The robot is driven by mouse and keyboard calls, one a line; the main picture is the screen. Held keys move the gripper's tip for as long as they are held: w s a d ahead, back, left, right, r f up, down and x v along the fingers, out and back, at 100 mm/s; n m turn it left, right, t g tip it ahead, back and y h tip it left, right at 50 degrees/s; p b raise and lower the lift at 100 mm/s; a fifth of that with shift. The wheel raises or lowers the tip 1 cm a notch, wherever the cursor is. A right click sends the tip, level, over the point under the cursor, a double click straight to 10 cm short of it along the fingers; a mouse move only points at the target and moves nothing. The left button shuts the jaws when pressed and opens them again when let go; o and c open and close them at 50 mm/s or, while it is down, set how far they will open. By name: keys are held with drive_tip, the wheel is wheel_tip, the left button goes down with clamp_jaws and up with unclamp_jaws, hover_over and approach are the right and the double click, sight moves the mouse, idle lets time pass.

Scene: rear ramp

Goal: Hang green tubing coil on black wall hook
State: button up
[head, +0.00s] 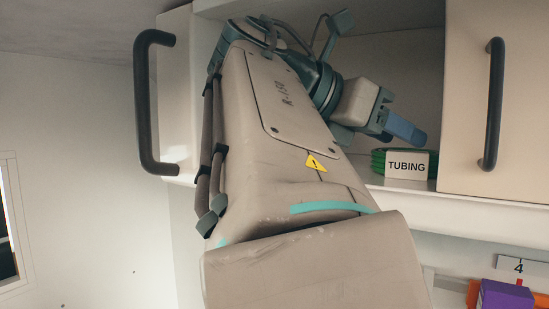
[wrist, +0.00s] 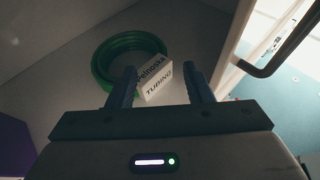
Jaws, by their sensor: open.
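The green tubing coil (wrist: 103,62) lies on the cabinet shelf in the wrist view, with a white TUBING label (wrist: 155,83) at its near right edge. In the head view the coil (head: 378,160) shows as a green edge behind the label (head: 406,165). My gripper (wrist: 160,80) is open and empty, its two blue fingers apart and pointing toward the label and coil. In the head view my gripper (head: 408,130) is inside the cabinet, just above the coil. I cannot tell whether a finger touches the label. The black wall hook is not seen in either view.
Cabinet doors with black handles stand left (head: 143,100) and right (head: 491,105) of the opening. The shelf's front edge (head: 470,200) runs below the coil. A purple box (head: 506,296) and a sign marked 4 (head: 518,267) are at lower right. My arm hides much of the cabinet.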

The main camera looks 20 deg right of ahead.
sight(430, 154)
drive_tip(key=shift+x, duration=3.15)
clamp_jaws()
